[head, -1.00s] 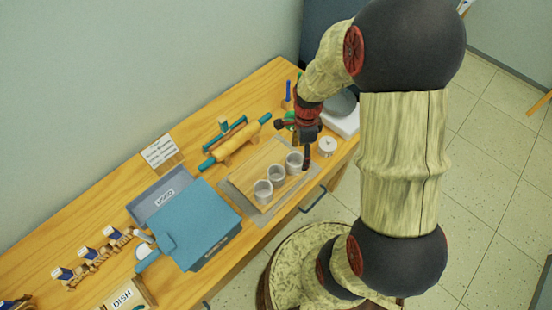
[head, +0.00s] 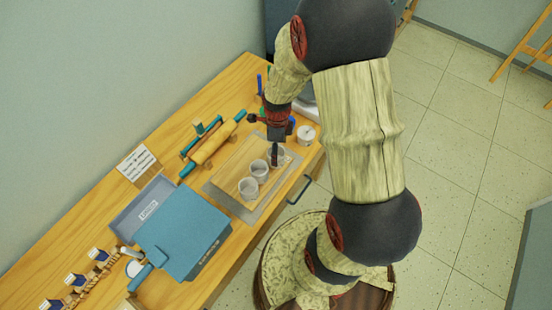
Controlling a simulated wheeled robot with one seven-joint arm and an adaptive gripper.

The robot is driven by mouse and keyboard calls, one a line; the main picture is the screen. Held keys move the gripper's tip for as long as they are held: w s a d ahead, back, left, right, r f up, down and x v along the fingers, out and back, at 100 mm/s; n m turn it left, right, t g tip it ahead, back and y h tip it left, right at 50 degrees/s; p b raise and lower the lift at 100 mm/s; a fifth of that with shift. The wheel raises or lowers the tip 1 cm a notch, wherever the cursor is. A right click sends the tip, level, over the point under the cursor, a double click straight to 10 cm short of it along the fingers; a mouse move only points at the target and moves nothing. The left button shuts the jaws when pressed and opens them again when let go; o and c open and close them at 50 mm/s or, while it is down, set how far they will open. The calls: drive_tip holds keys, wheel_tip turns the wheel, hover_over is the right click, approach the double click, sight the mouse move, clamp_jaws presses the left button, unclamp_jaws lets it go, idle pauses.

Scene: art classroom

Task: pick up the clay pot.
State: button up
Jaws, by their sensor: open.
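Three small grey pots stand in a row on a wooden board (head: 238,172); which one is the clay pot I cannot tell for sure. The near pot (head: 248,188) and the middle pot (head: 260,171) are clear in view. The far pot (head: 281,157) is partly hidden by my gripper (head: 275,160). My gripper points down with its dark finger overlapping the far pot's opening. It is open and nothing is lifted. Whether a finger touches the pot or reaches inside it is not clear.
A rolling pin (head: 212,145) lies behind the board. A blue box with its lid (head: 180,230) stands to the left. A small white round container (head: 305,134) stands right of the far pot. A drawer handle (head: 300,189) sticks out in front.

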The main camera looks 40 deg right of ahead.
wheel_tip(320, 180, down, 3)
drive_tip(key=shift+r, duration=0.2)
drive_tip(key=shift+r, duration=0.1)
drive_tip(key=c, duration=1.3)
